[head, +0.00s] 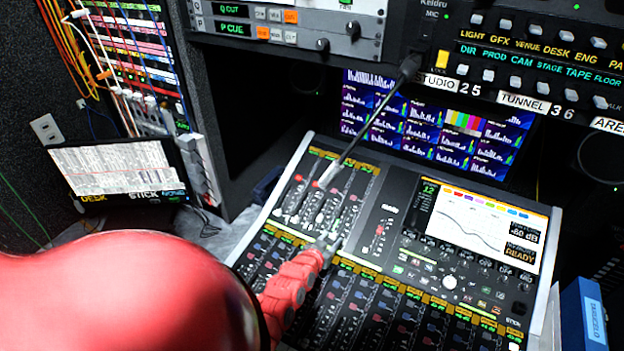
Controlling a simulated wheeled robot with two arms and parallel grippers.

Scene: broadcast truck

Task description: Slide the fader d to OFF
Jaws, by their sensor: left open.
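The mixing console (375,214) stands below the screens, tilted up toward the back. Its upper left holds a bank of several faders (322,200) in vertical slots, with small red and pale caps at differing heights. The letters on the faders are too small to read, so I cannot tell which is fader d or where its cap stands. My left gripper (329,241) is open and empty at the lower edge of this bank, its fingertips close to the panel. I cannot tell whether it touches a cap. My red forearm hides the console's lower left. My right gripper is out of view.
A thin black gooseneck microphone (376,121) slants over the fader bank. A lit touchscreen (483,222) and rows of knobs fill the console's right side. A blue box (583,313) stands at the right. A small tablet (118,170) and patch cables are at the left.

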